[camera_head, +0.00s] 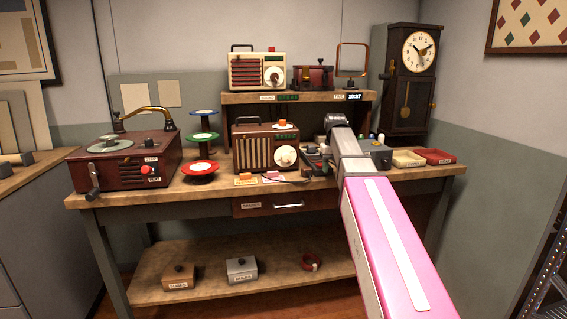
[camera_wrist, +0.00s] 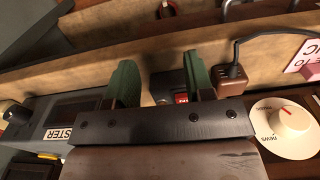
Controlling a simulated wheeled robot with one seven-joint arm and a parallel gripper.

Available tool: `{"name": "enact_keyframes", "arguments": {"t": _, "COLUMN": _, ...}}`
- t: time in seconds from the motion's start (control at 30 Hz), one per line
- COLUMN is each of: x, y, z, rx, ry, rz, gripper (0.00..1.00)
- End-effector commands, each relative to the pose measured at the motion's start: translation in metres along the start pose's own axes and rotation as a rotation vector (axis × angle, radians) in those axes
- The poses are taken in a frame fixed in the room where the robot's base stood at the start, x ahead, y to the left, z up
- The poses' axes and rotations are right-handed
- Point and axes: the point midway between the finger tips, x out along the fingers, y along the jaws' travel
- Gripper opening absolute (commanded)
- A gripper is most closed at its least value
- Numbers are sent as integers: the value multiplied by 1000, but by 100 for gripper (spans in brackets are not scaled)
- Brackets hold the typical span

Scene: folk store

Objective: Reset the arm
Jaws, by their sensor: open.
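My gripper (camera_wrist: 158,72) shows in the wrist view with two green fingers standing apart. I see nothing held between them. A small piece with a red label (camera_wrist: 182,98) shows beside the right finger, beyond the jaws. In the head view my pink arm reaches from the lower right over the workbench (camera_head: 350,186), and its grey wrist is above the bench's right half. The fingers cannot be made out there. The brown radio (camera_head: 265,149) stands just left of my wrist. Its white dial (camera_wrist: 283,128) is at the right in the wrist view.
A red turntable box (camera_head: 125,170) and coloured spools (camera_head: 202,168) stand at the left of the bench. A cream radio (camera_head: 257,70) and a mirror (camera_head: 351,58) stand on the raised shelf. Trays (camera_head: 433,157) lie at the right, near a clock (camera_head: 411,80). A corded brown block (camera_wrist: 230,78) is near my right finger.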

Motion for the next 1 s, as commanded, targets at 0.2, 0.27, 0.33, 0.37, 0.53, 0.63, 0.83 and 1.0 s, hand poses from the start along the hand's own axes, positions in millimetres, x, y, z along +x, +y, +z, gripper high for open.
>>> {"name": "enact_keyframes", "arguments": {"t": 0.2, "x": 64, "y": -4, "z": 23, "rx": 22, "ry": -2, "rz": 0, "gripper": 48}}
{"name": "enact_keyframes", "arguments": {"t": 0.27, "x": 81, "y": -5, "z": 30, "rx": 28, "ry": -3, "rz": 0, "gripper": 48}}
{"name": "enact_keyframes", "arguments": {"t": 0.33, "x": 100, "y": -6, "z": 37, "rx": 36, "ry": -2, "rz": 0, "gripper": 48}}
{"name": "enact_keyframes", "arguments": {"t": 0.37, "x": 108, "y": -7, "z": 41, "rx": 40, "ry": -2, "rz": 0, "gripper": 48}}
{"name": "enact_keyframes", "arguments": {"t": 0.53, "x": 156, "y": -11, "z": 64, "rx": 59, "ry": -2, "rz": 0, "gripper": 48}}
{"name": "enact_keyframes", "arguments": {"t": 0.63, "x": 186, "y": -14, "z": 82, "rx": 73, "ry": -1, "rz": 0, "gripper": 48}}
{"name": "enact_keyframes", "arguments": {"t": 0.83, "x": 247, "y": -21, "z": 125, "rx": 101, "ry": -1, "rz": 0, "gripper": 48}}
{"name": "enact_keyframes", "arguments": {"t": 1.0, "x": 292, "y": -27, "z": 165, "rx": 126, "ry": 0, "rz": 0, "gripper": 48}}
